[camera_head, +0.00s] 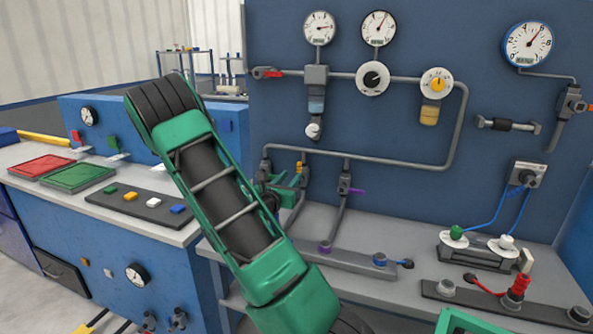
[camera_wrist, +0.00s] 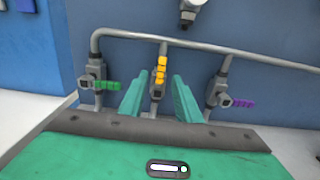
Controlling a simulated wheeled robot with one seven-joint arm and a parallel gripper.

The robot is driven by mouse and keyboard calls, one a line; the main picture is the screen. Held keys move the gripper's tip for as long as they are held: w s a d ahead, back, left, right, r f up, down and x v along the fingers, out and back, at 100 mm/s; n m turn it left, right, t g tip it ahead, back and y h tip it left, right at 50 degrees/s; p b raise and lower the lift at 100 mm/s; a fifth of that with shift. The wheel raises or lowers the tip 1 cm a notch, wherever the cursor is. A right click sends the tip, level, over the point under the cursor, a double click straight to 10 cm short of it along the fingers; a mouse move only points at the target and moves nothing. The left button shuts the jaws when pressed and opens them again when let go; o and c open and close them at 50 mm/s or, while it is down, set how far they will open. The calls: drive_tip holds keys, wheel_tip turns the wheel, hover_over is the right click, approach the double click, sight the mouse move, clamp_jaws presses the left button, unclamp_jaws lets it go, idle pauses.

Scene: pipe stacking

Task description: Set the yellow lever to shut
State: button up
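The yellow lever (camera_wrist: 161,70) stands upright, in line with its vertical pipe, on the middle of three valves in the wrist view. Its grey valve body (camera_wrist: 157,92) is below it. My gripper (camera_wrist: 158,88) is open, with one green finger to the left and one to the right of the valve in the picture. I see no contact with the lever, and the exact depth gap cannot be told. In the head view the yellow lever (camera_head: 299,167) is small, just above my gripper (camera_head: 284,186), and my arm hides part of this area.
In the wrist view a green lever (camera_wrist: 107,85) lies sideways at left and a purple lever (camera_wrist: 243,104) sideways at right, both close to my fingers. A grey pipe (camera_wrist: 220,50) runs above the valves. A blue panel (camera_head: 310,205) stands behind.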

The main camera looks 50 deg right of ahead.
sight(298, 168)
drive_tip(key=x, duration=0.8)
drive_tip(key=shift+w+d, duration=0.1)
drive_tip(key=shift+d, duration=0.3)
clamp_jaws()
